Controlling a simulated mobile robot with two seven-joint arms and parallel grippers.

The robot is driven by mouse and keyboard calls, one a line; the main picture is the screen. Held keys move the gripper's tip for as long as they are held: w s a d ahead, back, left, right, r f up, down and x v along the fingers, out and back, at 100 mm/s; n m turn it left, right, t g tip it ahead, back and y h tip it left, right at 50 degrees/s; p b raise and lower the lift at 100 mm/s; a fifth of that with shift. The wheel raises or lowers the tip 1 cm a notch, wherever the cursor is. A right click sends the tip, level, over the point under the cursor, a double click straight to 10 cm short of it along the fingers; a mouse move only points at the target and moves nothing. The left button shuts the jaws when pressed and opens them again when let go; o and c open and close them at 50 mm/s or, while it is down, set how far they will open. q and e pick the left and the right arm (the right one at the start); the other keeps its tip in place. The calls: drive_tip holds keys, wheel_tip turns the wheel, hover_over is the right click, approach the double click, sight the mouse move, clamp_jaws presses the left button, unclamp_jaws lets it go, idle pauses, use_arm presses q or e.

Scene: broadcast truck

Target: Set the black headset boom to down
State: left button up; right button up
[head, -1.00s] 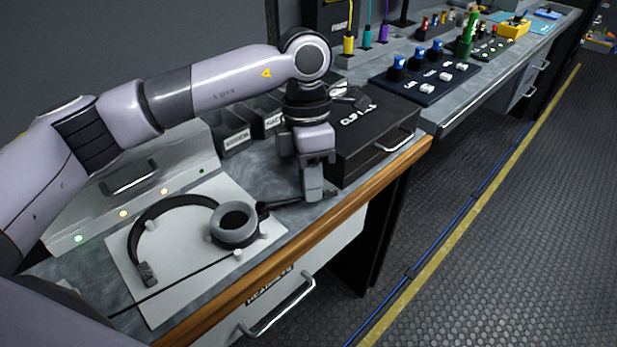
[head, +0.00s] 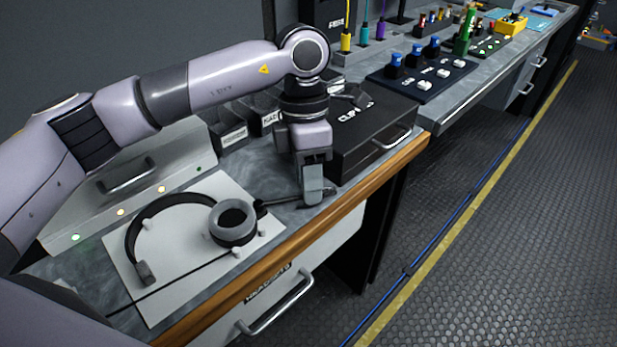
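The black headset (head: 150,222) lies on a white mat (head: 185,286) on the counter, its grey-ringed ear cup (head: 233,223) at the right end of the band. Its thin dark boom (head: 277,203) runs from the ear cup to the right, toward my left gripper. My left gripper (head: 316,197) points down just above the counter, at the boom's outer end. Its fingers overlap the boom tip in the picture; I cannot tell whether they grip it or only touch it. My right gripper is not in view.
A black case (head: 372,138) with a handle stands close behind and right of the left gripper. Small bins (head: 232,134) and a sloped panel with lights (head: 135,190) line the back. The wooden edge (head: 345,192) and a drawer handle (head: 276,305) are in front.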

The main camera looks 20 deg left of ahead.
use_arm(q)
wheel_tip(320, 180, up, 7)
drive_tip(key=w, duration=0.1)
drive_tip(key=shift+a, duration=0.35)
drive_tip(key=shift+w, duration=0.1)
